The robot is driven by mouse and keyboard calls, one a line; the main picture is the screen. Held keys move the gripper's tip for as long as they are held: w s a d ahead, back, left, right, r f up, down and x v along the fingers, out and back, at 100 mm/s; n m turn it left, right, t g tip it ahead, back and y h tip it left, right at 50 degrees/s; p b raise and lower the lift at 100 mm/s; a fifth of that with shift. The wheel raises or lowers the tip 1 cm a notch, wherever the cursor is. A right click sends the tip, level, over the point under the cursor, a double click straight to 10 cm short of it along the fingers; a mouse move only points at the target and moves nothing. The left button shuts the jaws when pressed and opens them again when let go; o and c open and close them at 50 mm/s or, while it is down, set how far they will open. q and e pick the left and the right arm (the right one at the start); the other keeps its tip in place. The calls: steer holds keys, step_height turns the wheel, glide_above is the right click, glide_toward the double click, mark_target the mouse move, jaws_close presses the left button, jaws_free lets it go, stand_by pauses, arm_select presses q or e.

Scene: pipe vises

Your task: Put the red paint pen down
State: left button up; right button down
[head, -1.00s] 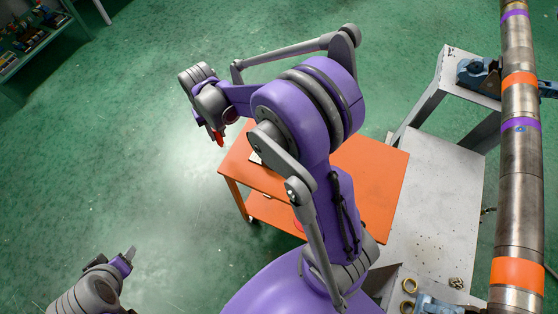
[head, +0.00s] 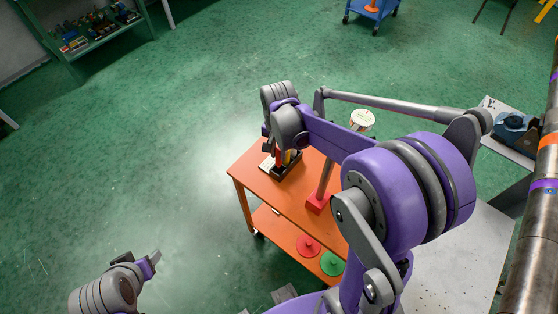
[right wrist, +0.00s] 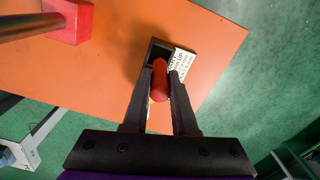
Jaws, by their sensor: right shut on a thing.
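My right gripper (head: 272,150) is over the far left corner of the orange cart (head: 248,168). In the right wrist view its two black fingers (right wrist: 162,88) are shut on the red paint pen (right wrist: 159,80), which shows end-on between them. The pen also shows as a red bit under the gripper in the head view (head: 279,158). A black holder (right wrist: 156,50) sits on the cart top just beyond the pen. I cannot tell whether the pen touches it. My left gripper (head: 152,262) is low at the left, over the floor, away from the cart; its finger gap is unclear.
A white card with print (right wrist: 184,62) lies beside the holder. A grey post on a red base (head: 317,204) stands on the cart. A steel pipe (head: 535,240) runs along the right.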

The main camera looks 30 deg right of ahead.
mark_target(279, 160)
steer(key=shift+f, duration=1.95)
steer(key=shift+s, duration=0.1)
steer(key=shift+f, duration=0.2)
steer(key=c, duration=0.7)
jaws_free()
steer(key=shift+r, duration=0.1)
